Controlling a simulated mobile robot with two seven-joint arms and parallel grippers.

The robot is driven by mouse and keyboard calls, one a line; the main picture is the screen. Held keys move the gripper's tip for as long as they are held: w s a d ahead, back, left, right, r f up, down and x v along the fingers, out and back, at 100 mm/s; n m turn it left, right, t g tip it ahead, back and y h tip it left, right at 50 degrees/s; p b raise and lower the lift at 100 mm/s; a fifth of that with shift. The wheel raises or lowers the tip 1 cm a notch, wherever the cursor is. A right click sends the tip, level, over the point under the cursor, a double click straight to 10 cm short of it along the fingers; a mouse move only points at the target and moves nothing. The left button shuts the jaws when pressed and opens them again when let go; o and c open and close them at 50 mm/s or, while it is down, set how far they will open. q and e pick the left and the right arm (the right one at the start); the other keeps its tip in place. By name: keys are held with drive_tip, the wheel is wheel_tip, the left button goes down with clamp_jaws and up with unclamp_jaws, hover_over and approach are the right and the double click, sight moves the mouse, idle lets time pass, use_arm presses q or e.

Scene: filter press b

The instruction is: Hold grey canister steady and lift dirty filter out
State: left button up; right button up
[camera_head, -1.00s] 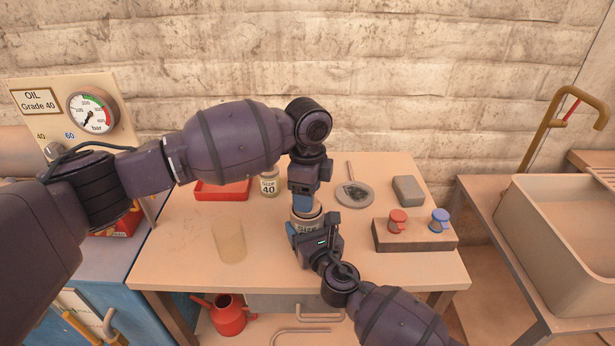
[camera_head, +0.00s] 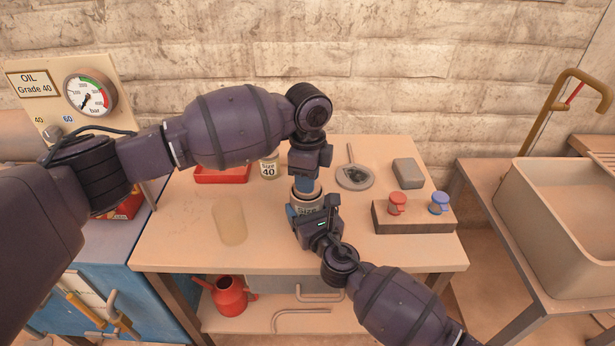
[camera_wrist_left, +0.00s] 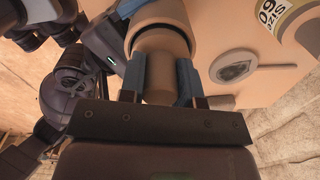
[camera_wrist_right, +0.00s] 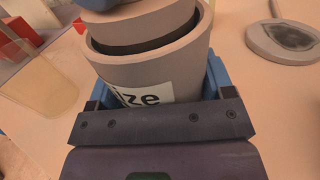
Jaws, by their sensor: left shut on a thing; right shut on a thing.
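The grey canister (camera_head: 309,210) stands on the table with a white label. In the right wrist view the canister (camera_wrist_right: 195,65) fills the upper middle. My right gripper (camera_head: 307,216) is shut on its side. The filter (camera_wrist_left: 160,65) is a tan cylinder in the left wrist view, and its wider lower part sits inside the canister's rim (camera_wrist_right: 203,20). My left gripper (camera_head: 306,190) comes down from above and is shut on the filter's narrow top. My wrists hide much of both in the head view.
A translucent beaker (camera_head: 229,222) stands left of the canister. A round dish (camera_head: 355,178), grey block (camera_head: 408,171) and dark block with red and blue caps (camera_head: 413,218) are right. A basin (camera_head: 560,230) stands far right.

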use_arm(q)
drive_tip(key=shift+r, duration=4.65)
drive_tip(key=shift+r, duration=0.1)
drive_tip(key=shift+r, duration=0.45)
use_arm(e)
drive_tip(key=o, duration=1.1)
